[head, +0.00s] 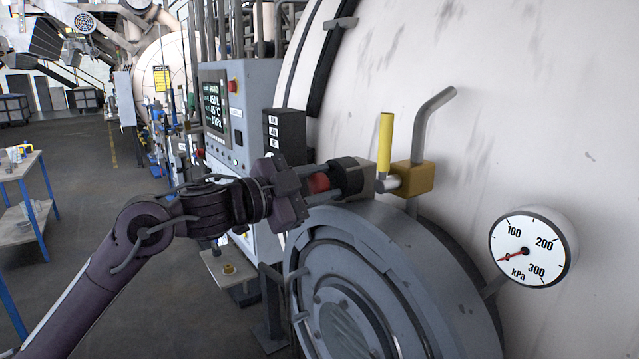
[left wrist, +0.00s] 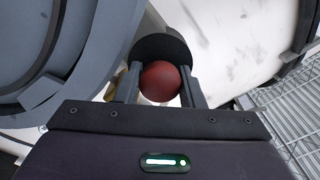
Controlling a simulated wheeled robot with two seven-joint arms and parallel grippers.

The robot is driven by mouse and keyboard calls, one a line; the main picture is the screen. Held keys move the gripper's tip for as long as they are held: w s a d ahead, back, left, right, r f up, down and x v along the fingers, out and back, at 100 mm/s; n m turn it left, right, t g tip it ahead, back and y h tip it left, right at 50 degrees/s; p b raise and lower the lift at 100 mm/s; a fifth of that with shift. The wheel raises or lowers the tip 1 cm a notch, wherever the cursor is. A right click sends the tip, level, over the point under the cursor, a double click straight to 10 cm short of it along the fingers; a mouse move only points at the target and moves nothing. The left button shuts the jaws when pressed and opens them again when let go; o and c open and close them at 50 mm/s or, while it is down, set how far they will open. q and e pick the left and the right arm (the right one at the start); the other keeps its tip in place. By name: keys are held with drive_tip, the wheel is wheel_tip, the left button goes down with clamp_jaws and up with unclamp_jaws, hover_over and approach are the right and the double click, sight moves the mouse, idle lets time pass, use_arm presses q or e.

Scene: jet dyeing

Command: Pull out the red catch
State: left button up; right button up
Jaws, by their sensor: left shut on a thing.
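The red catch is a round red knob (head: 318,183) on a short black cylinder (head: 347,176) above the round hatch, at the side of the big pale vessel. My left gripper (head: 312,182) reaches in from the left and is shut on the red knob. In the left wrist view the red knob (left wrist: 160,82) sits between the two fingers, with the black collar (left wrist: 161,46) behind it. The fingers partly hide the knob in the head view. My right gripper is not in view.
The grey round hatch (head: 375,265) lies just below the gripper. A yellow-handled valve (head: 386,140) and a pressure gauge (head: 533,247) are to the right. A control panel (head: 222,107) stands behind. A blue-legged table (head: 22,170) stands at far left, with open floor beside it.

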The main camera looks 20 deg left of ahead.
sight(313, 185)
use_arm(q)
clamp_jaws()
drive_tip(key=shift+s+a+f, duration=0.15)
drive_tip(key=shift+s+a, duration=0.05)
drive_tip(key=shift+b+v, duration=0.75)
drive_tip(key=shift+v, duration=0.25)
drive_tip(key=o, duration=0.6)
unclamp_jaws()
drive_tip(key=o, duration=0.3)
drive_tip(key=shift+s+a, duration=0.15)
drive_tip(key=shift+s, duration=0.05)
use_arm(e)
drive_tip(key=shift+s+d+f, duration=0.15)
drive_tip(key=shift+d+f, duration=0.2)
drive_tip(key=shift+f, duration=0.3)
